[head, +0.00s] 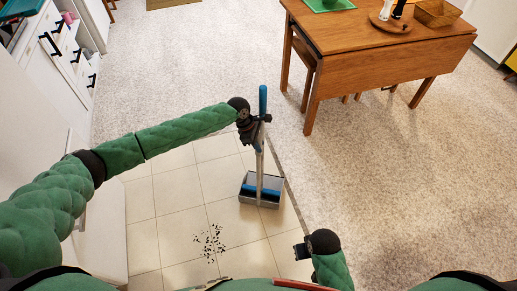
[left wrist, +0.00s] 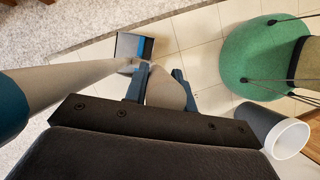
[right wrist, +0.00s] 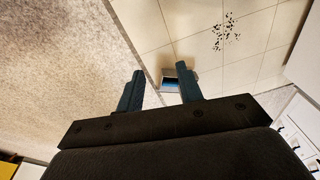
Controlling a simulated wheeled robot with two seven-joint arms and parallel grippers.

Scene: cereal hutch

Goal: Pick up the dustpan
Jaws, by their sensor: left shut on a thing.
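The dustpan (head: 248,189) is a grey pan with blue inside. It is on or just above the tiles, and I cannot tell which. A long grey pole with a blue top grip (head: 263,98) rises from it. My left gripper (head: 262,119) is shut at the upper part of the upright handle. In the left wrist view a pale rounded shaft (left wrist: 166,90) sits between its fingers, and a grey pole (left wrist: 70,83) runs beside them to the pan (left wrist: 126,45). My right gripper (right wrist: 160,82) is open and empty, low at the front; the pan (right wrist: 171,84) shows beyond its fingers.
Dark crumbs (head: 209,243) lie on the tiles left of the pan. A wooden table (head: 380,35) stands at the back right with a tray and box on it. White cabinets (head: 55,60) line the left. The speckled floor (head: 400,200) at right is clear.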

